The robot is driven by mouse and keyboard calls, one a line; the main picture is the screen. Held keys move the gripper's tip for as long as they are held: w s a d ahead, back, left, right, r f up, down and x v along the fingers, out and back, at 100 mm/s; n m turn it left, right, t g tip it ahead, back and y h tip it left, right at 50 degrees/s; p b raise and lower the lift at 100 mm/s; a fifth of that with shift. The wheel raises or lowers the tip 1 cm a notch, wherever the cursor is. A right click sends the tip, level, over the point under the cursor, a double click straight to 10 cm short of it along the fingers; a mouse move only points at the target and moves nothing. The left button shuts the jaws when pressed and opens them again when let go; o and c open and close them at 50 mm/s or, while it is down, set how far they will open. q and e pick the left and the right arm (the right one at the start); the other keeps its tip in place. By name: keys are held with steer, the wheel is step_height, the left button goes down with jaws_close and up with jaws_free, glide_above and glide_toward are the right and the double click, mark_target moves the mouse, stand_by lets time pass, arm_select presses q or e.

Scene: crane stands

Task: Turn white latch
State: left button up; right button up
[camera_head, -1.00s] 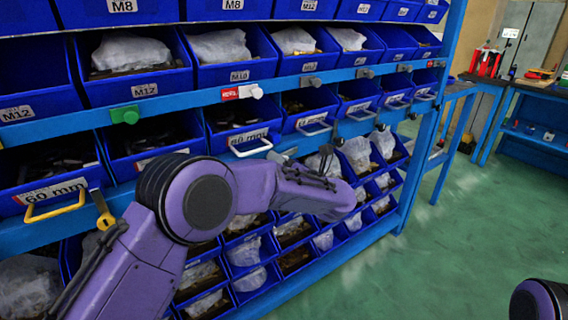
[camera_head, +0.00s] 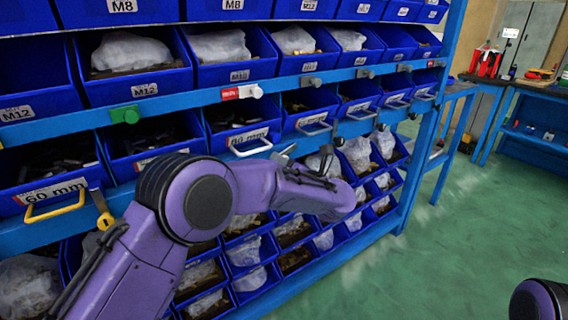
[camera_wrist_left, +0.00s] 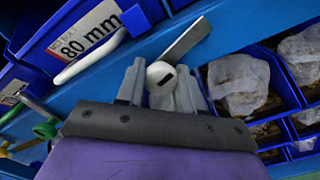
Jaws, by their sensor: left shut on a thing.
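The white latch (camera_wrist_left: 160,72) is a round white knob with a flat grey plate (camera_wrist_left: 187,40) slanting up to the right, on the blue rail of the rack. In the left wrist view my left gripper (camera_wrist_left: 160,88) has its grey fingers on both sides of the knob and is shut on it. In the head view the grey plate (camera_head: 286,152) shows above my purple left arm, which hides the knob and most of the fingers. My right gripper is out of view; only part of my right arm shows at the lower right.
A white bin handle (camera_wrist_left: 90,58) below the 80 mm label is close to my left fingers. Blue bins (camera_head: 245,128) stand above and below the rail. A green latch (camera_head: 125,115) and a yellow latch (camera_head: 104,212) are farther left. Green floor (camera_head: 460,220) is clear at right.

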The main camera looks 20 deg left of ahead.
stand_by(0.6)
arm_select(q)
steer(key=o, duration=1)
steer(key=v, duration=1)
steer(key=shift+s+d, duration=0.2)
